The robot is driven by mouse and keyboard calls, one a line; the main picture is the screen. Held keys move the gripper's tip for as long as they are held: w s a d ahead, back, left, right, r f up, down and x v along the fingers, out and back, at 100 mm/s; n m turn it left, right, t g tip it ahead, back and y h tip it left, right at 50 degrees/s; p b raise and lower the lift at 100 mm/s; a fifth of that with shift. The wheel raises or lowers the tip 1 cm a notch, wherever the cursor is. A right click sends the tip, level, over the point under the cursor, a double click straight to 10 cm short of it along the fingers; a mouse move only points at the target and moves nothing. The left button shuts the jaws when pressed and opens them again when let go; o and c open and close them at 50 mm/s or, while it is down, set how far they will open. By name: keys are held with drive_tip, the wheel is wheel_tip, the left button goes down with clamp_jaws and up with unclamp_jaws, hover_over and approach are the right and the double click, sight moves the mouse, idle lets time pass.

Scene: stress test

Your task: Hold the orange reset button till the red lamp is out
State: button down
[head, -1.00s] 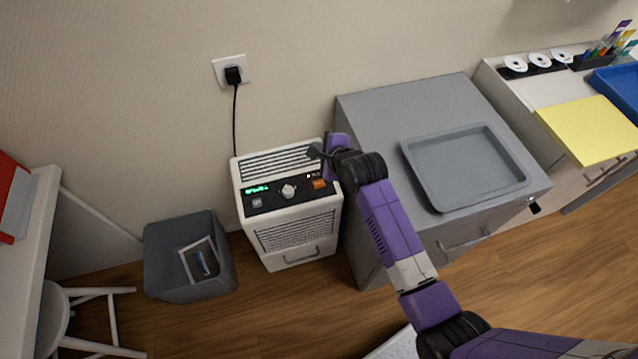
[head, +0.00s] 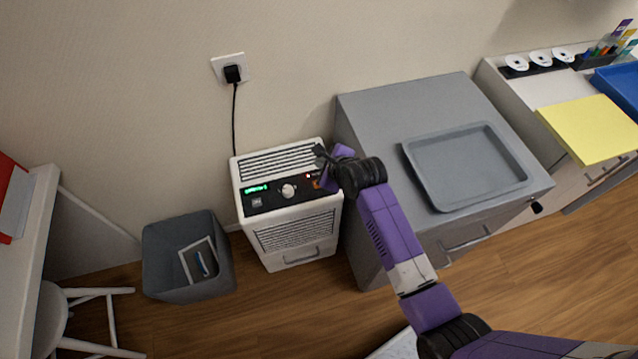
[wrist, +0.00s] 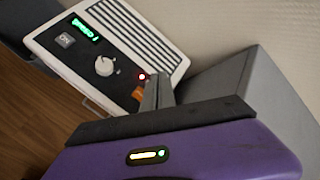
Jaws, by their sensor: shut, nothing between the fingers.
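The orange reset button (head: 317,184) is on the black control panel of a white floor unit (head: 296,233). My gripper partly hides it in the head view; its orange edge also shows in the wrist view (wrist: 137,94). The red lamp (head: 308,176) beside the button is lit, and it glows in the wrist view too (wrist: 142,77). My gripper (wrist: 158,84) is shut and empty, its fingers over the button's side of the panel. I cannot tell whether the fingertips touch the button.
The panel also has a round knob (head: 288,191), a green display (head: 257,188) and a grey button (head: 257,202). A grey cabinet with a tray (head: 408,160) stands close on the right. A grey bin (head: 160,245) stands left. A cord runs to the wall socket (head: 219,68).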

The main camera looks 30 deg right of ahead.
wheel_tip(320, 180, down, 7)
drive_tip(key=b, duration=0.5)
drive_tip(key=shift+r+b, duration=0.15)
drive_tip(key=shift+b, duration=0.2)
drive_tip(key=shift+f+b, duration=0.35)
drive_tip(key=shift+f, duration=0.3)
drive_tip(key=shift+f, duration=0.15)
idle(0.9)
drive_tip(key=shift+f, duration=0.25)
drive_tip(key=shift+f, duration=0.4)
idle(1.8)
drive_tip(key=shift+r, duration=0.1)
idle(1.2)
drive_tip(key=shift+r+p, duration=0.7)
drive_tip(key=shift+r, duration=0.1)
wheel_tip(320, 180, up, 5)
drive_tip(key=p, duration=0.5)
